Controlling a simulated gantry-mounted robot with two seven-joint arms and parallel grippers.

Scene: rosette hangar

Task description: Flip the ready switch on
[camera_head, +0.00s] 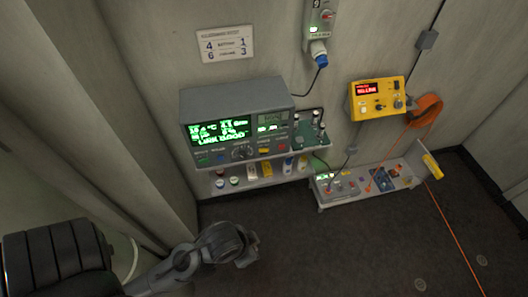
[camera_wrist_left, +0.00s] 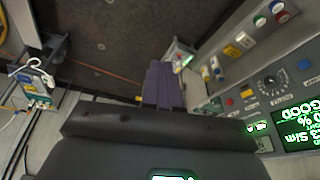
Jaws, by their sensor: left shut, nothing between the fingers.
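A grey instrument console (camera_head: 235,98) with lit green displays, a dial and small coloured controls stands on a wall shelf in the head view. Its panel also shows at the right of the left wrist view (camera_wrist_left: 240,100), seen turned. I cannot tell which small control is the ready switch; labels are too small to read. My left gripper (camera_head: 248,252) is low in front of the shelf, apart from the console. In the left wrist view its fingers (camera_wrist_left: 163,80) are together and empty. My right gripper is not in view.
A yellow box (camera_head: 377,97) with a red display hangs on the wall at right. A lower shelf (camera_head: 322,200) holds a small instrument and parts. An orange cable (camera_head: 450,225) runs down to the floor. A wall socket with a blue plug (camera_head: 319,60) is above. Floor in front is clear.

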